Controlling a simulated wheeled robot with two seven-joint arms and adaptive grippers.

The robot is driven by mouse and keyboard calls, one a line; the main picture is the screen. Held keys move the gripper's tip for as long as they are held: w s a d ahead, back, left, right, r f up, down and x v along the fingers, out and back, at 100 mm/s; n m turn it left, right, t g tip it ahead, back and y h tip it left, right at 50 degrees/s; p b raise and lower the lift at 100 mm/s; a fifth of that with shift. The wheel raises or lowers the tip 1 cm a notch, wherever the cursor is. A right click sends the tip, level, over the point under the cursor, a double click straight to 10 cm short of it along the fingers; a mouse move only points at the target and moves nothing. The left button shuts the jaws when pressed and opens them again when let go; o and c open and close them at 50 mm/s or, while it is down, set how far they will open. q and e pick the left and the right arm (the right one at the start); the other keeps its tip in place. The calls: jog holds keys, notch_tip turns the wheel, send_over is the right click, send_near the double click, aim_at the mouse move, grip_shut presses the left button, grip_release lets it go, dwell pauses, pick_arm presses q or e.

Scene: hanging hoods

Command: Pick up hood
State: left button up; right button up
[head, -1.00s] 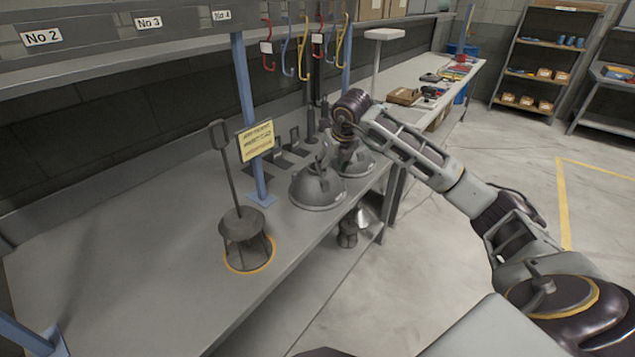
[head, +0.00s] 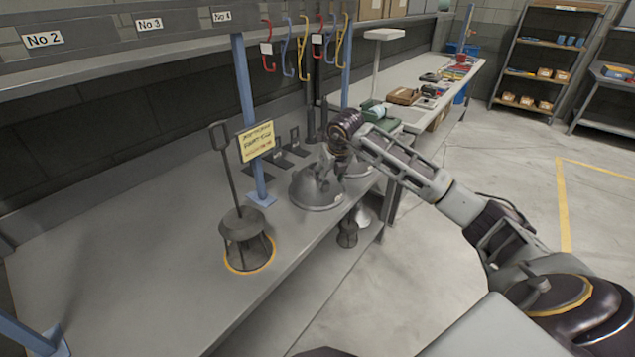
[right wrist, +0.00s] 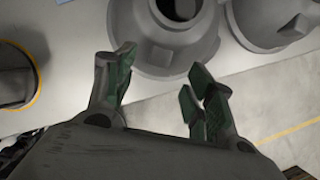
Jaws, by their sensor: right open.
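A grey bell-shaped hood (head: 314,190) stands on the bench beside the blue post. A second grey hood (head: 362,166) stands behind it to the right, partly hidden by my right arm. My right gripper (head: 338,170) is over the near hood, pointing down, its fingers hard to make out there. In the right wrist view its two green-padded fingers (right wrist: 162,76) are spread and empty. One hood (right wrist: 160,52) lies just beyond them, with a dark opening at its top. The other hood (right wrist: 262,22) is at the upper right. My left gripper is out of view.
A dark cage-like stand (head: 246,240) with a tall handle sits in an orange ring on the bench. A yellow sign (head: 255,141) is on the blue post (head: 243,95). Coloured hooks (head: 303,48) hang above. The bench's front left is clear.

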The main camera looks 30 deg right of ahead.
aim_at(326, 184)
jog(key=x, duration=0.3)
jog(key=shift+a, duration=0.1)
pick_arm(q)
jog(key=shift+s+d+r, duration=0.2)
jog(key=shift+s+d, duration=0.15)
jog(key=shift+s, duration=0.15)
pick_arm(e)
jog(key=shift+w+f, duration=0.15)
jog(key=shift+f, duration=0.2)
